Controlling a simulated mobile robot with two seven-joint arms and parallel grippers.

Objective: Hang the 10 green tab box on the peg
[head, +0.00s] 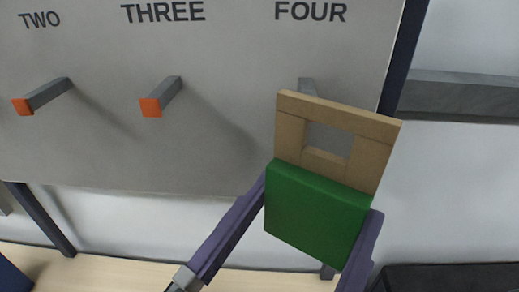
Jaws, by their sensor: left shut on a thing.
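The green tab box (315,212) has a green body and a tan tab (370,165) with a square hole on top. It is tilted a little to the right. My left gripper (317,218) is shut on the green body, with one purple finger on each side. The tab covers most of the peg under FOUR (307,86); only its upper part shows. I cannot tell whether that peg is in the hole. The peg under THREE (162,97) and the peg under TWO (43,94) have orange tips and are bare. My right gripper is not in view.
The pegs stand out from a grey board (230,130) with dark posts at its sides. A dark grey beam (460,95) is at the right. A black object (450,278) is at the bottom right. A dark blue object (12,278) is at the bottom left.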

